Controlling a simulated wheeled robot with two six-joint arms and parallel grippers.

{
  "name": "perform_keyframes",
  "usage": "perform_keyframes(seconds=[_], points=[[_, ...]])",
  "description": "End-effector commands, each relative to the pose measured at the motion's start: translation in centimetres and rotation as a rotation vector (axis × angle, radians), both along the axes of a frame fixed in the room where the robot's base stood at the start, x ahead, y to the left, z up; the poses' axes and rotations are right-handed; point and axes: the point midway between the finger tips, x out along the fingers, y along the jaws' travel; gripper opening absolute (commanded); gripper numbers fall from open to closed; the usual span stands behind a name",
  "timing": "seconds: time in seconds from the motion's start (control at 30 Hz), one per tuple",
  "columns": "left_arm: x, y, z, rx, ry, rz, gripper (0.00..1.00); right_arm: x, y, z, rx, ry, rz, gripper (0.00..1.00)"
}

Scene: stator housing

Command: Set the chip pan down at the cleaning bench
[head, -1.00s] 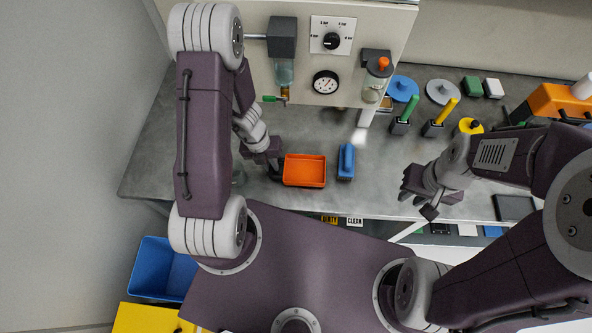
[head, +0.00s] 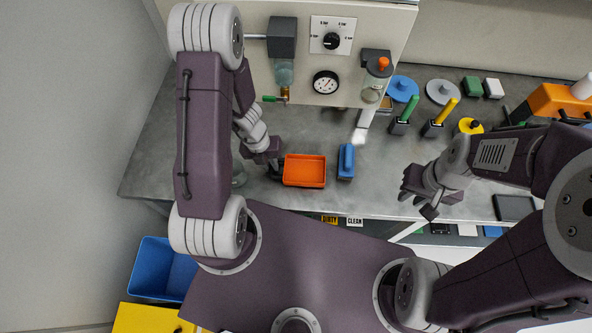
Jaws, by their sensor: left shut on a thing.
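The chip pan is an orange, shallow rectangular tray (head: 304,170) on or just above the grey cleaning bench (head: 180,150), in the middle left of the head view. It looks level and empty. My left gripper (head: 276,172) is at the pan's left side and shut on its edge; the fingertips are partly hidden. I cannot tell for sure whether the pan's underside touches the bench. My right gripper (head: 416,204) is over the bench's front edge, well right of the pan, empty, with its fingers apart.
A blue brush-like block (head: 346,162) stands close to the pan's right side. Behind are a panel with a gauge (head: 326,82) and a white nozzle (head: 361,132). Green (head: 404,115) and yellow-handled (head: 440,118) tools stand further right. Blue (head: 163,268) and yellow bins (head: 150,318) are below left.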

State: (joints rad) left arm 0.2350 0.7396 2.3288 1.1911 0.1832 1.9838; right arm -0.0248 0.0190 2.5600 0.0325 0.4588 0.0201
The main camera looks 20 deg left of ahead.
Motion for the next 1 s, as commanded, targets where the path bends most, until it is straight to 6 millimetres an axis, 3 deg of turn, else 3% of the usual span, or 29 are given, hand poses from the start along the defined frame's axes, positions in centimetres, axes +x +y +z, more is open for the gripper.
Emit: perform_keyframes(seconds=[0.33,0.47,0.6,0.73,1.0], points=[[0.0,0.0,0.5,0.0,0.0,0.0,0.0,0.0,0.0,0.5,0.0,0.0,0.0,0.24],[0.0,0.0,2.2,0.0,-0.001,-0.002,0.0,0.0,0.0,2.0,0.0,0.0,0.0,0.24],[0.0,0.0,5.0,0.0,-0.001,0.0,0.0,0.0,0.0,4.5,0.0,0.0,0.0,0.24],[-0.8,-2.7,5.8,-0.001,-0.002,-0.008,0.0,0.0,0.0,3.7,0.0,0.0,0.0,0.24],[-2.6,-8.2,9.6,-0.001,-0.002,-0.008,0.0,0.0,0.0,5.5,0.0,0.0,0.0,0.24]])
